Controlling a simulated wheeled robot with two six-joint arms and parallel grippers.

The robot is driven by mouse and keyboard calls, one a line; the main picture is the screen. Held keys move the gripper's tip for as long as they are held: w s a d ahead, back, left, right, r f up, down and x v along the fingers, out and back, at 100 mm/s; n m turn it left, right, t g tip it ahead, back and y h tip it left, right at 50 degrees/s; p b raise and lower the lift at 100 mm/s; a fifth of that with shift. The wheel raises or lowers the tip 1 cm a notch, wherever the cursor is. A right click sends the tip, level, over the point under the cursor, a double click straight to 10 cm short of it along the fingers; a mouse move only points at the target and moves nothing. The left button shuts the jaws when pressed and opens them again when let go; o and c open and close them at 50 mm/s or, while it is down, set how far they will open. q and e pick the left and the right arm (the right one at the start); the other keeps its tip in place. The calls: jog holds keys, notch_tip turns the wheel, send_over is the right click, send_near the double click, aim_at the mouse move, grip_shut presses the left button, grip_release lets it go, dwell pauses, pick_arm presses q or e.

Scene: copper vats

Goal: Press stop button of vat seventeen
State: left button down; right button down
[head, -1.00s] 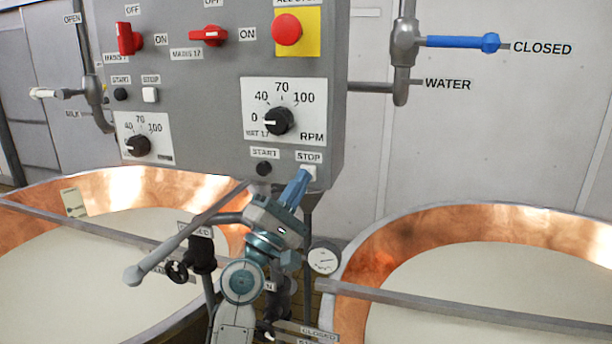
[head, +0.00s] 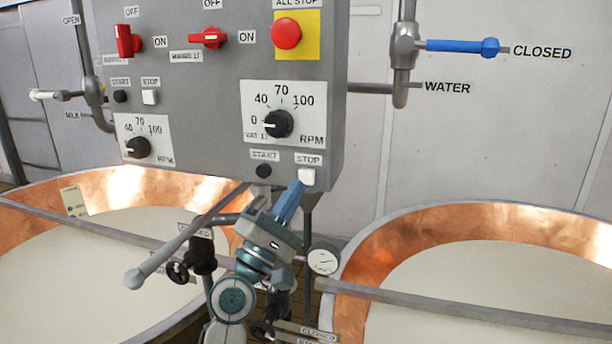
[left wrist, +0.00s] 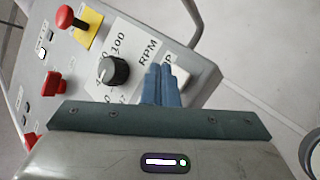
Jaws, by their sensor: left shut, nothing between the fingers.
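The white stop button (head: 307,176) of vat 17 is at the lower right of the grey control panel (head: 215,75), under a STOP label (head: 308,160). My left gripper (head: 299,186) is shut and empty, with its blue fingertips just below and left of the button in the head view. Whether they touch it cannot be told. In the left wrist view, the shut fingers (left wrist: 160,70) point at the panel and partly cover the label and the white button (left wrist: 184,74). My right gripper is not in view.
Vat 17's black start button (head: 264,171) is left of the stop button, with the RPM dial (head: 278,123) above. A red all-stop button (head: 286,33) is higher. A gauge (head: 323,259) and copper vats (head: 375,255) lie below.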

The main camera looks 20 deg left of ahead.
pick_arm(q)
jog(key=shift+s+p, duration=0.35)
jog(key=shift+s, duration=1.4)
